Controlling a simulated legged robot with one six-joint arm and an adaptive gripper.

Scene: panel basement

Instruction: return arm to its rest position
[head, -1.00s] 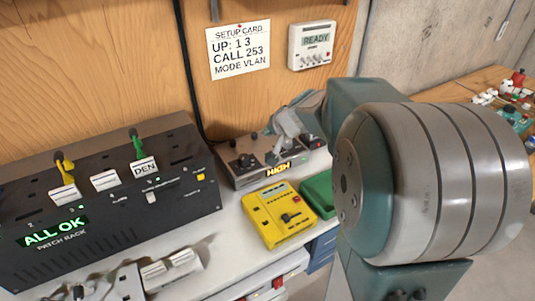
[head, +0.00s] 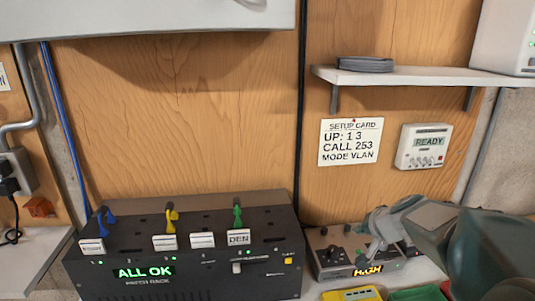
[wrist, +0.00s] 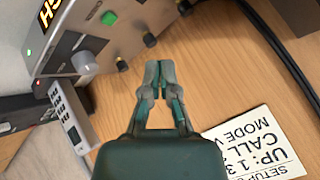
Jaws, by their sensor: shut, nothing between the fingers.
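My gripper (head: 376,232) is in front of the grey box with the lit HIGH display (head: 368,270) and hides part of it. In the wrist view my gripper (wrist: 160,72) has its fingers shut with nothing between them. My arm comes in from the lower right in the head view.
The black patch rack (head: 190,282) reads ALL OK and stands left of the box. A yellow device (head: 352,294) is in front. The setup card (head: 350,142) and READY panel (head: 423,146) are on the wooden wall. A shelf (head: 420,77) juts out above them.

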